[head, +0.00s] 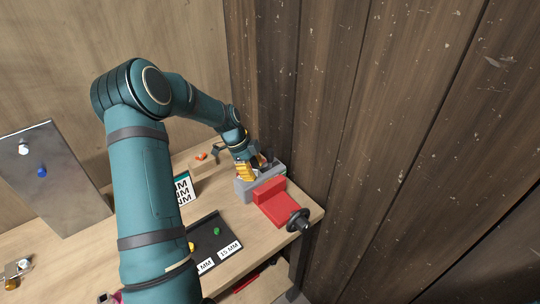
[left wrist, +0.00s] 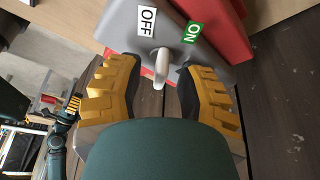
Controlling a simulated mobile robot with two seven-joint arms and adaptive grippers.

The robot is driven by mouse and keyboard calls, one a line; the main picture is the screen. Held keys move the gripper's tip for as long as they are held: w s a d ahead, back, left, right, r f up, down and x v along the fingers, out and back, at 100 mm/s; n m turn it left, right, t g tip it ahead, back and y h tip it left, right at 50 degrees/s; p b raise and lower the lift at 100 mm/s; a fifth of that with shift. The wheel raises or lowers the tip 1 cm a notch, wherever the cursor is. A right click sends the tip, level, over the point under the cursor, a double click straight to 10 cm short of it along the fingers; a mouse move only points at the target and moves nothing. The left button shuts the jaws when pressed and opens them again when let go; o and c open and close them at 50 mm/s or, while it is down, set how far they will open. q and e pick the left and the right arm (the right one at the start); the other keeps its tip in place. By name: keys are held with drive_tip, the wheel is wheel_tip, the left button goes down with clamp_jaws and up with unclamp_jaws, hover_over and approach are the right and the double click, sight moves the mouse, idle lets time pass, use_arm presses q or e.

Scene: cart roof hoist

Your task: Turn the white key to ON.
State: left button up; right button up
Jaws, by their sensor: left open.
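The white key (left wrist: 160,66) stands out from a grey box (left wrist: 175,12) in the left wrist view. A white OFF label (left wrist: 147,21) is above and left of it, and a green ON label (left wrist: 193,32) is above and right. My left gripper (left wrist: 160,70) is open, with one gold finger on each side of the key. I see gaps between key and fingers. In the head view, my left gripper (head: 246,171) is at the grey box (head: 243,189) and hides the key. My right gripper (left wrist: 73,104) shows small at the left wrist view's left; its opening is unclear.
A red vise-like block (head: 281,207) with a black handwheel (head: 298,220) stands beside the grey box at the table corner. A dark wooden wall (head: 390,120) is close on the right. A black labelled tray (head: 212,242) and a sign (head: 182,189) are left of the box.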

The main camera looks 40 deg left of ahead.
use_arm(q)
drive_tip(key=shift+r+p, duration=1.6)
drive_tip(key=shift+r, duration=1.9)
drive_tip(key=shift+f, duration=0.1)
